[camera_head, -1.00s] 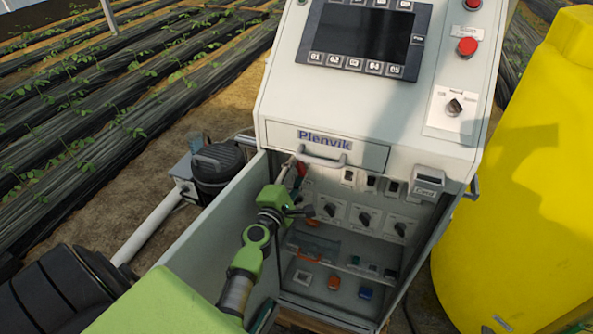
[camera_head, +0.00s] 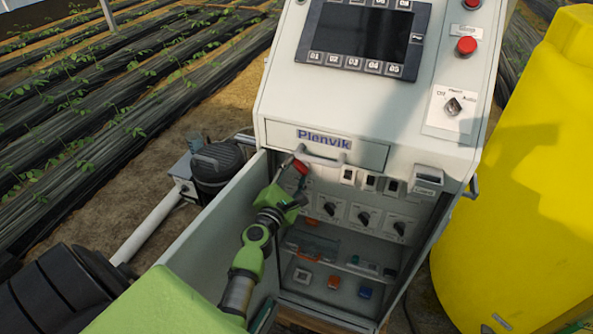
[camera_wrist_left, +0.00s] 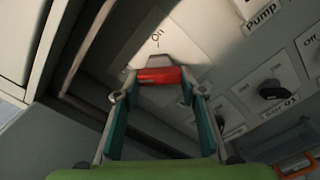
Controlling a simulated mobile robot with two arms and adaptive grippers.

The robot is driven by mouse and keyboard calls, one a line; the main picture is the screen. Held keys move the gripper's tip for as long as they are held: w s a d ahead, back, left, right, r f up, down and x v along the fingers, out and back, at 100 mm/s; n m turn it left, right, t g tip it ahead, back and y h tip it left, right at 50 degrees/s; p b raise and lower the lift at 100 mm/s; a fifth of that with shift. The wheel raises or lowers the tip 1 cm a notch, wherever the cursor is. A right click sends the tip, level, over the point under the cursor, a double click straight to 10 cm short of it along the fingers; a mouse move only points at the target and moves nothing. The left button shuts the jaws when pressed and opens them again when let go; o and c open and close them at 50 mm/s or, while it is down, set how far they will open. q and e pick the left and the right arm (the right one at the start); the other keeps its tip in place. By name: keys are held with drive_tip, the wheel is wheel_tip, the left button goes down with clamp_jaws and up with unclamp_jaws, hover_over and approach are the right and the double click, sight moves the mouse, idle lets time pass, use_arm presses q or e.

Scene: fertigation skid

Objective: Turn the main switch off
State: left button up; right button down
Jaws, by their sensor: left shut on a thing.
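The main switch's red handle (camera_wrist_left: 160,75) sits in front of a pale plate marked "On" in the left wrist view. In the head view the red handle (camera_head: 301,167) shows at the upper left inside the open cabinet, under the drawer. My left gripper (camera_wrist_left: 160,88) is shut on the red handle, with one finger at each end of it. In the head view my left gripper (camera_head: 290,178) reaches into the cabinet and partly hides the switch plate. My right gripper is not in view.
The grey cabinet door (camera_head: 215,220) stands open close to my left arm. Black rotary knobs (camera_head: 364,217) line the panel to the right. Small loose parts (camera_head: 333,282) lie on the cabinet floor. A yellow tank (camera_head: 520,180) stands at the right.

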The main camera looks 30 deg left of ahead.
use_arm(q)
drive_tip(key=o, duration=1.1)
drive_tip(key=shift+s, duration=0.1)
drive_tip(key=v, duration=0.7)
drive_tip(key=shift+s, duration=0.15)
